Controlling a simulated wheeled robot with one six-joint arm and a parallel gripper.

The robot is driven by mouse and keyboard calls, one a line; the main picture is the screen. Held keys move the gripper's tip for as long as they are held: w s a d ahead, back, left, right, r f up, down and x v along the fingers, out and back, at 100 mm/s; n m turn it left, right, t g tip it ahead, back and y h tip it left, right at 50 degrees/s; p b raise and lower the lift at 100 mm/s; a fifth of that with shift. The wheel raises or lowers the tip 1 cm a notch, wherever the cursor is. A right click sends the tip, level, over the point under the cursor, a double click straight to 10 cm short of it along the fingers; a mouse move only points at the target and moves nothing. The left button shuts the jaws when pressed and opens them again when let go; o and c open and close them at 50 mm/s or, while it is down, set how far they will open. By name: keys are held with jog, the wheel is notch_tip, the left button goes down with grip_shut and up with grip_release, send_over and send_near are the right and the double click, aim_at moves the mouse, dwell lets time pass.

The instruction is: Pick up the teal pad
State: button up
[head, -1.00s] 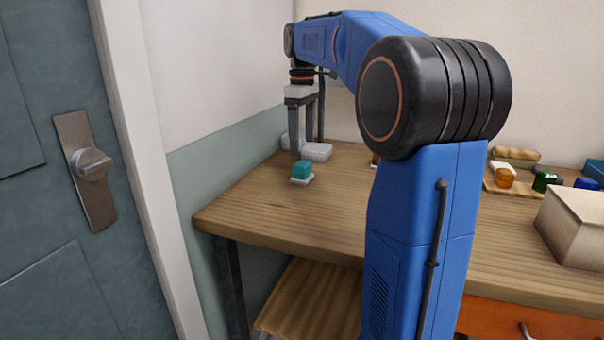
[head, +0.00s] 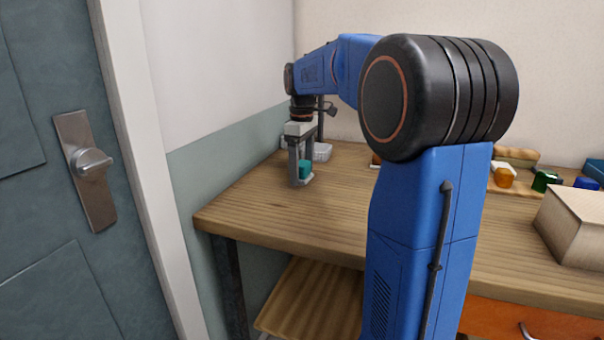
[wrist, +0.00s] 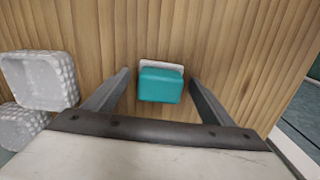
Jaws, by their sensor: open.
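The teal pad (wrist: 161,86) is a small block with rounded edges, with a white base (wrist: 161,65) showing along one side of it in the wrist view. In the head view the teal pad (head: 305,170) is near the table's far left corner, partly hidden by a finger. My gripper (wrist: 160,82) is open, with one finger on each side of the pad and a gap on both sides in the wrist view. In the head view my gripper (head: 300,178) points down over the pad, its fingers reaching low near the tabletop.
White textured trays (wrist: 40,80) lie close by, left of the fingers in the wrist view. The wooden table (head: 265,220) is clear in front of the pad. Small coloured items, including an orange one (head: 504,176), and a beige box (head: 575,225) are at the right.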

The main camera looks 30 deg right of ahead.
aim_at(302, 163)
jog(key=c, duration=1.2)
notch_tip(302, 163, up, 10)
jog(key=shift+o, duration=0.7)
